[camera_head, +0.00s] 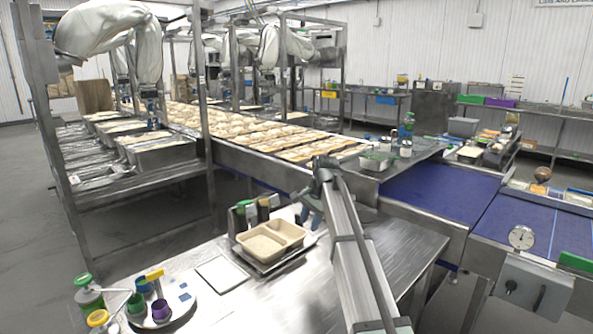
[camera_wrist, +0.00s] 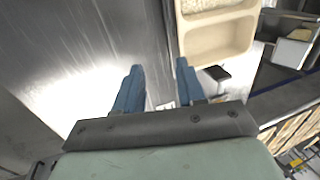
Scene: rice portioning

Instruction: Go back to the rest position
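My gripper (camera_wrist: 158,84) is open in the wrist view, with its two blue fingers apart and nothing between them. In the head view my gripper (camera_head: 310,206) is above the steel table (camera_head: 405,250), just right of the beige tray, partly hidden by my arm. The beige two-compartment tray (camera_head: 270,252) sits on a metal platform. Its left compartment holds a pale, grainy layer that looks like rice; the other looks empty. In the wrist view the tray (camera_wrist: 218,50) is at the top, beyond the fingers and apart from them.
A white square plate (camera_head: 222,273) lies left of the tray. A round white tray (camera_head: 165,310) with coloured cups stands at the front left. Small upright containers (camera_head: 240,217) stand behind the beige tray. A blue conveyor (camera_head: 440,190) runs behind the table on the right.

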